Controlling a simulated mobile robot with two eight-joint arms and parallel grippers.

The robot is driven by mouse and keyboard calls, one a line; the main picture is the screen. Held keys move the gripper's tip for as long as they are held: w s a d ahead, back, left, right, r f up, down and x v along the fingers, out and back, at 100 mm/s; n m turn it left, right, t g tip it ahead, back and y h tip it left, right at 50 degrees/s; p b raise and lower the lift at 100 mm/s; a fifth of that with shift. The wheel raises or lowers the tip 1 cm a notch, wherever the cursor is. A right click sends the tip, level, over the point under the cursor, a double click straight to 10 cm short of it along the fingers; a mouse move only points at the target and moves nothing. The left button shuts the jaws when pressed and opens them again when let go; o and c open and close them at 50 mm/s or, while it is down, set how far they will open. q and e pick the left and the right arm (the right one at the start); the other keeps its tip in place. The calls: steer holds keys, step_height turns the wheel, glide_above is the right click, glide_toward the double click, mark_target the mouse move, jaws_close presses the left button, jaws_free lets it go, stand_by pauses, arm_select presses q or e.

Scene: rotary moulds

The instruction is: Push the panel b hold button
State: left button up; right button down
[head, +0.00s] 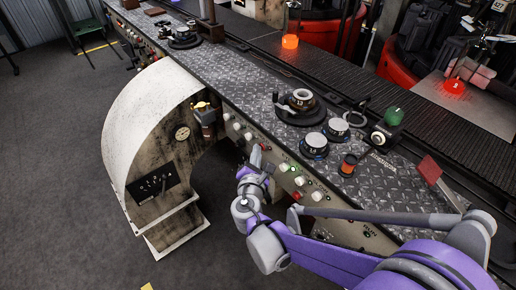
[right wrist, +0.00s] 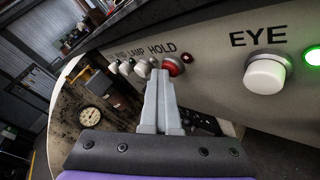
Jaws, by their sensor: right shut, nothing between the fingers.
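The hold button is a red round button (right wrist: 174,66) under the word HOLD on a pale panel face (right wrist: 222,62) in the right wrist view. A small red light (right wrist: 187,58) sits just right of it. My right gripper (right wrist: 161,74) is shut and empty, its fingertips at the lower left edge of the red button and covering part of it. I cannot tell whether they touch it. In the head view my right gripper (head: 256,154) is at the console front, beside the row of buttons. My left gripper is not in view.
A white EYE button (right wrist: 265,75) with a lit green light (right wrist: 314,57) is to the right. Several white buttons (right wrist: 142,68) lie to the left. A curved white housing (head: 150,112) with a gauge stands left of my gripper. The console top (head: 245,75) carries dark round moulds.

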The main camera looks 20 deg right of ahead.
steer(key=shift+s+d, duration=0.1)
steer(key=shift+s, duration=0.05)
steer(key=s+a, duration=0.2)
steer(key=a, duration=0.4)
stand_by(0.5)
steer(key=shift+f, duration=0.1)
stand_by(0.3)
